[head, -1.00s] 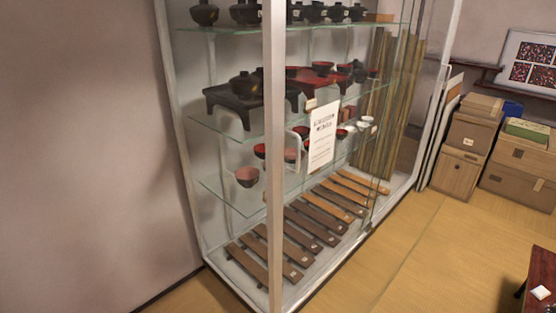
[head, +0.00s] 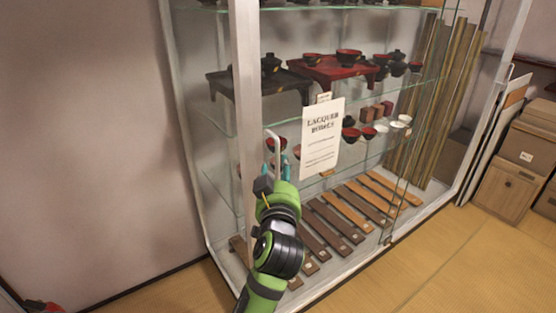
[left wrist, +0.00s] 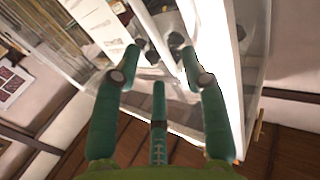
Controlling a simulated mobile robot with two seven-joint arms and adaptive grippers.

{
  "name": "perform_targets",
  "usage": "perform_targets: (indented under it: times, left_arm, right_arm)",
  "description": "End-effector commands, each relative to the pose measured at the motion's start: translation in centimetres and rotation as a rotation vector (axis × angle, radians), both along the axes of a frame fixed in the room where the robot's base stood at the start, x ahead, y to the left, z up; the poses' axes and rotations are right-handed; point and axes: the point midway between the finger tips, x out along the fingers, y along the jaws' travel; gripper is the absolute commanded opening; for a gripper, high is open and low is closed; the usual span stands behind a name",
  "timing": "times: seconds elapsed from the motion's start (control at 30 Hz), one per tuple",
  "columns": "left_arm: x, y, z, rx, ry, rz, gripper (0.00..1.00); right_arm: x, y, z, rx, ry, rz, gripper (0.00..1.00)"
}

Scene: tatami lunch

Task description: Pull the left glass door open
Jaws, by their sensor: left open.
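The left glass door (head: 300,105) of the display cabinet is clear and looks closed. It carries a white paper notice (head: 321,140) and a pale upright bar handle (head: 274,139) near the cabinet's left front post. My green left gripper (head: 278,170) is open at the handle's lower part, which it partly hides. I cannot tell whether its fingers touch the handle. In the left wrist view the teal fingers (left wrist: 157,44) are spread, with the bright white post (left wrist: 220,65) close on their right.
The cabinet's white front post (head: 244,100) stands left of my gripper. Glass shelves hold lacquer bowls and small tables (head: 340,72). Wooden slats (head: 352,207) lie on the cabinet floor. Tatami (head: 450,265) in front is clear; boxes (head: 508,187) stand at right.

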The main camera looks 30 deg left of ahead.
Motion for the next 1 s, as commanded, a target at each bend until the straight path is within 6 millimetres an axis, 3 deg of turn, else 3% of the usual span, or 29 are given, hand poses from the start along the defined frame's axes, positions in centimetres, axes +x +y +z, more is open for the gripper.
perform_targets:
  times: [0.13,0.4,0.73,0.77,0.83,0.87,1.0]
  left_arm:
    - [2.1,1.4,0.3,0.005,0.002,-0.001,0.44]
    - [4.8,3.1,0.1,0.003,0.002,-0.003,0.44]
    - [5.2,3.4,-0.1,0.001,0.002,-0.004,0.44]
    - [5.2,3.4,-0.1,0.002,0.002,-0.004,0.36]
    - [5.2,3.4,-0.1,0.002,0.002,-0.004,0.08]
    - [5.2,3.3,-0.1,0.002,0.002,-0.004,0.00]
    - [5.2,3.3,-0.1,0.002,0.002,-0.004,0.00]
  right_arm:
    - [-0.6,0.8,0.8,0.009,0.010,-0.002,0.40]
    - [0.0,0.7,1.6,0.008,0.001,-0.001,0.40]
    - [0.4,0.1,1.6,0.001,-0.006,0.001,0.40]
    - [0.4,0.1,1.6,0.001,-0.006,0.001,0.40]
    - [0.4,0.0,1.6,0.000,-0.006,0.001,0.40]
    - [0.4,0.0,1.6,0.000,-0.006,0.001,0.40]
    - [0.4,0.0,1.6,0.000,-0.006,0.001,0.40]
